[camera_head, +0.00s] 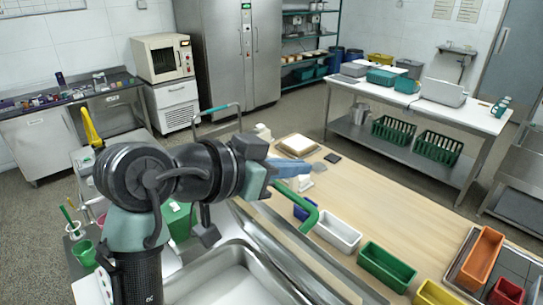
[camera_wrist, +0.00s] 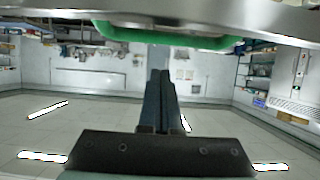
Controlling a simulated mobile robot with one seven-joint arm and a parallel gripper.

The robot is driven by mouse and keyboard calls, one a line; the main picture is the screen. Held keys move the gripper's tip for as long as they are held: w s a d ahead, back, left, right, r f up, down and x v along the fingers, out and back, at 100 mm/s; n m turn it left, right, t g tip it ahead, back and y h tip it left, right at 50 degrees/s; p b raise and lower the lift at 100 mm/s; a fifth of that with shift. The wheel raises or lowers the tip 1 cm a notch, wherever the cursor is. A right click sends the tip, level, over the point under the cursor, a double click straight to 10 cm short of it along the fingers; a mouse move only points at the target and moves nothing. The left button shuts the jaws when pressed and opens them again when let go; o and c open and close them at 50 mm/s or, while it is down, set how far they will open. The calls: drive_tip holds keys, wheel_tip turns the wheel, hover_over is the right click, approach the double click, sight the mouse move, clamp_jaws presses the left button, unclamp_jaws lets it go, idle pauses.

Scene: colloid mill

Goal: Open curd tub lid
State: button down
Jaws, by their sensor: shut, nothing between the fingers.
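A green curved handle (camera_head: 308,214) shows at the steel edge beside the wooden table, just below my gripper in the picture. In the wrist view a green bar (camera_wrist: 165,37) runs along a steel surface (camera_wrist: 240,14) at the top, beyond my fingertips. I cannot tell for sure whether that steel is the curd tub lid. A steel basin (camera_head: 232,278) shows at the bottom, its inside visible. My gripper (camera_head: 309,167) points right with blue fingers, which also show pressed together in the wrist view (camera_wrist: 160,74). It holds nothing and looks apart from the green handle.
The wooden table (camera_head: 375,200) carries a white bin (camera_head: 338,235), a green bin (camera_head: 387,267) and an orange bin (camera_head: 481,258). A pale block on a tray (camera_head: 297,145) lies at its far left. The table's middle is clear. A white table (camera_head: 430,100) stands behind.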

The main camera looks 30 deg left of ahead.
sight(286, 197)
wheel_tip(286, 197, down, 2)
drive_tip(key=shift+s+a+f+p, duration=0.1)
drive_tip(key=shift+p, duration=0.95)
drive_tip(key=shift+s+a+f, duration=0.1)
drive_tip(key=shift+s+f, duration=0.15)
drive_tip(key=shift+s, duration=0.25)
drive_tip(key=shift+f, duration=0.1)
